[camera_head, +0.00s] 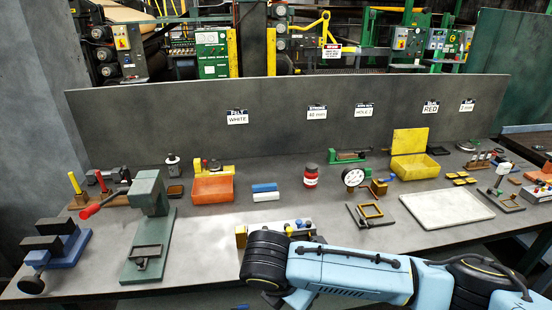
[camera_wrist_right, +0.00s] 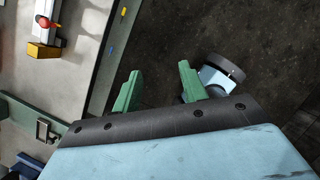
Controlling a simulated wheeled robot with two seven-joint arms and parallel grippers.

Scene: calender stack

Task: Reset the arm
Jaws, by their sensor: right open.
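My right arm (camera_head: 345,272) is light blue with black joints. It reaches in from the right in the head view, low across the front of the table (camera_head: 205,240), and covers part of the front edge. My right gripper (camera_wrist_right: 160,86) shows in the right wrist view with two green fingers apart and nothing between them. Dark floor lies beyond the fingers, and the table edge is to their left. The fingertips cannot be made out in the head view. My left arm and gripper are in neither view.
A green press (camera_head: 150,225), blue vise (camera_head: 52,245), orange bin (camera_head: 212,188), red jar (camera_head: 311,177), white tray (camera_head: 447,208) and yellow box (camera_head: 413,165) are on the table. A grey panel closes the back.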

